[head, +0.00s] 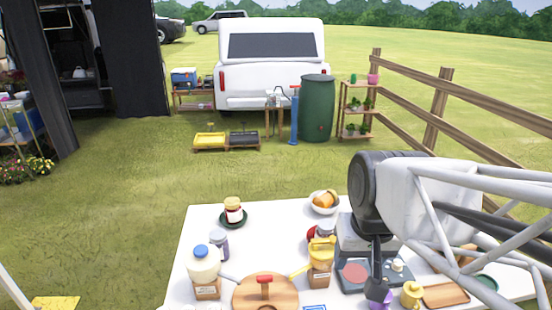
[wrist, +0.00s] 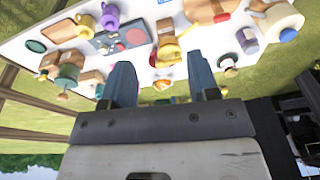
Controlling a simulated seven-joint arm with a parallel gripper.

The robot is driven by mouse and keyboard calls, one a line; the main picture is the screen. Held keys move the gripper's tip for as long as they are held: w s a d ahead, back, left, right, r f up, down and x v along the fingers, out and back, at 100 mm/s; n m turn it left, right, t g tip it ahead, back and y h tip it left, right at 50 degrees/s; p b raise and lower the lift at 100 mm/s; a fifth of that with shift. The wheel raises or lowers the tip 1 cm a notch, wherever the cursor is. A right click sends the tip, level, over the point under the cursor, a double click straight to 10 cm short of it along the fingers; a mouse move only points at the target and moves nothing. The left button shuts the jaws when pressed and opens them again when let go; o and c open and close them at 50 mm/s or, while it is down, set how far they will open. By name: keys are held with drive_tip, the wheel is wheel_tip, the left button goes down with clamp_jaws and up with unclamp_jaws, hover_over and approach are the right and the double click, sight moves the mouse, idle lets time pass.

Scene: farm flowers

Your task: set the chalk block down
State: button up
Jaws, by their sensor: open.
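I cannot pick out a chalk block for certain in either view. A small blue-and-white piece (head: 315,308) lies at the bottom edge of the head view, too cut off to name. My gripper (head: 376,278) is above the right part of the white table (head: 200,225), beside the grey board. In the wrist view its two dark fingers (wrist: 162,78) stand wide apart, with nothing held between them. The table with its objects shows past the fingertips there.
A grey board (head: 354,288) with a red disc, a purple mug (head: 378,300), a yellow mug (head: 411,294) and a yellow pitcher (head: 320,262) crowd around the gripper. A round wooden lid (head: 250,294) and white jug (head: 203,262) are left. The table's back-middle has bare room.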

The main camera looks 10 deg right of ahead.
drive_tip(key=shift+s+f+n, duration=0.2)
drive_tip(key=shift+s+n, duration=0.05)
drive_tip(key=shift+s, duration=0.4)
drive_tip(key=shift+s+f+n, duration=0.15)
drive_tip(key=shift+s+n, duration=0.1)
drive_tip(key=shift+s, duration=0.35)
idle(0.5)
